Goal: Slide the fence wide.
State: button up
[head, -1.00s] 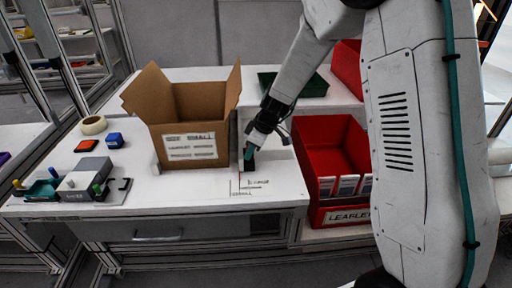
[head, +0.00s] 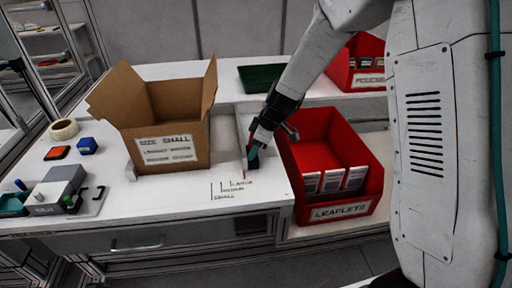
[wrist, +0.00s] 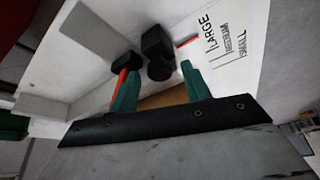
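The fence (head: 241,130) is a pale upright wall to the right of the cardboard box, with a black knob (head: 252,162) at its front end. The knob shows in the wrist view (wrist: 157,52) just beyond and between my fingertips. A small red pointer (wrist: 187,41) sits by the knob, a little off the LARGE line on its outer side. The printed size marks (head: 232,189) read LARGE, MEDIUM and SMALL. My gripper (head: 255,150) is at the knob, its teal fingers (wrist: 157,82) apart. I see no firm grip on the knob.
The open cardboard box (head: 165,125) stands left of the fence. A red leaflet bin (head: 345,198) stands close on the right. A green tray (head: 258,78) and another red bin (head: 362,68) are behind. A grey device (head: 55,190) sits at the left.

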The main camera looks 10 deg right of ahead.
jog(key=shift+d+r, duration=0.1)
jog(key=v, duration=0.7)
jog(key=shift+r, duration=0.25)
jog(key=shift+s, duration=0.1)
